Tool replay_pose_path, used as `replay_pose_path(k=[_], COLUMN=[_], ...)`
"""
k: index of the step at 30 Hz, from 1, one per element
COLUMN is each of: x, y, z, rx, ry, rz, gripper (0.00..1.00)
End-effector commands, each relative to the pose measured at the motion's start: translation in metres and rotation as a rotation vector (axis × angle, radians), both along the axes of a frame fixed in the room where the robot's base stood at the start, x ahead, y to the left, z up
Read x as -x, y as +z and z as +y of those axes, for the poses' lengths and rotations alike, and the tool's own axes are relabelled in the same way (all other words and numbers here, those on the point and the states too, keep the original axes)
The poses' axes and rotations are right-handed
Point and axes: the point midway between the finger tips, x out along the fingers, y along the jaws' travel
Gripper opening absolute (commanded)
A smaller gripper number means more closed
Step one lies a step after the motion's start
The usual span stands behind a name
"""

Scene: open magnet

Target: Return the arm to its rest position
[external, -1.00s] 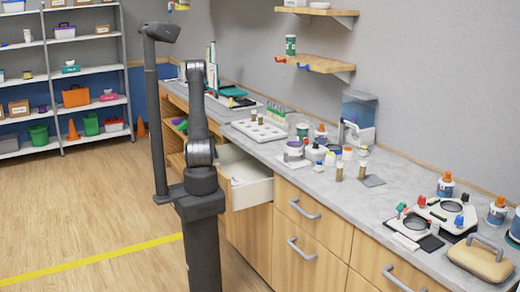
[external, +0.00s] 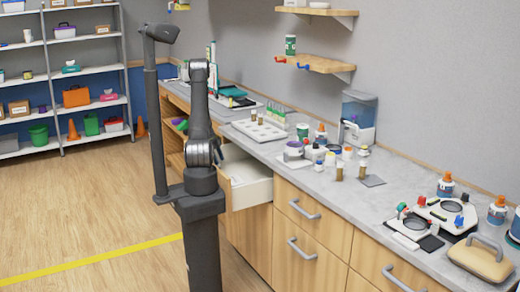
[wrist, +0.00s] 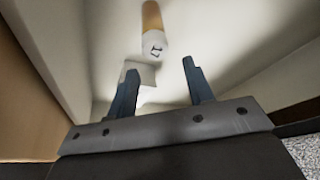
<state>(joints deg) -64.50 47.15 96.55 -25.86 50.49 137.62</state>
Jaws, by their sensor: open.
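My arm (external: 200,110) stands on its dark pedestal in front of the counter, bent towards the open white drawer (external: 252,190). In the external view my gripper is hidden behind the arm. In the wrist view my gripper (wrist: 159,78) is open, with its two dark fingers apart and nothing between them. It points into the pale drawer interior (wrist: 235,45). A vial (wrist: 153,35) with an amber part and a white label lies beyond the fingertips. A small white piece (wrist: 140,72) shows partly behind the left finger.
The counter (external: 315,180) runs along the right, with bottles, a white tray (external: 258,130) and a magnifier device on it. Wall shelves (external: 315,64) hang above it. A dark camera post (external: 157,120) stands just left of my arm. The floor to the left is clear.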

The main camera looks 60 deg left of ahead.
Motion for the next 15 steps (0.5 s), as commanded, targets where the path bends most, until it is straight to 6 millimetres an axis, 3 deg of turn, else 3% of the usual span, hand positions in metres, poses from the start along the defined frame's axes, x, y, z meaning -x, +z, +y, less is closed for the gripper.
replay_pose_path(k=[15], x=[0.0], y=[0.095], z=[0.001], rx=[-0.004], ry=[0.0], rz=[-0.002], gripper=[0.47])
